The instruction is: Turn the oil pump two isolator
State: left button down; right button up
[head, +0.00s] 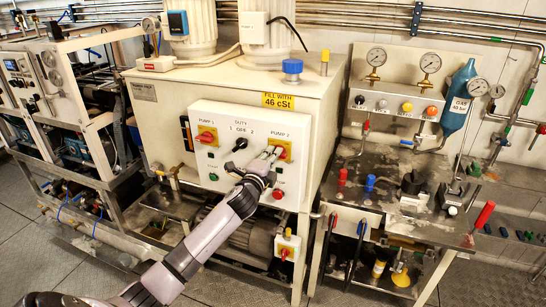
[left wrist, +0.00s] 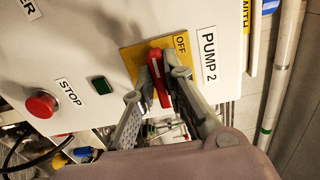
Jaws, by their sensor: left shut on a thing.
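The pump 2 isolator is a red handle (left wrist: 162,85) on a yellow plate (left wrist: 132,58), beside the "PUMP 2" label (left wrist: 209,55). The plate also shows at the upper right of the white control panel in the head view (head: 288,151). My left gripper (head: 271,153) reaches up to it there. In the left wrist view my left gripper (left wrist: 162,76) has one finger on each side of the red handle and is shut on it. "OFF" is readable on the plate; the fingers hide part of the handle. My right gripper is not in view.
The panel (head: 215,130) also carries the red pump 1 isolator (head: 206,136), a black duty selector (head: 240,144) and a red stop button (head: 278,194), also in the left wrist view (left wrist: 42,104). A bench with gauges (head: 376,57) stands at right. Floor in front is clear.

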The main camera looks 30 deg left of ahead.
pick_arm(q)
jog(key=shift+n, duration=0.4)
jog(key=c, duration=1.6)
grip_release()
jog(key=shift+c, duration=0.2)
jog(key=v, duration=1.2)
jog(key=shift+f, duration=0.1)
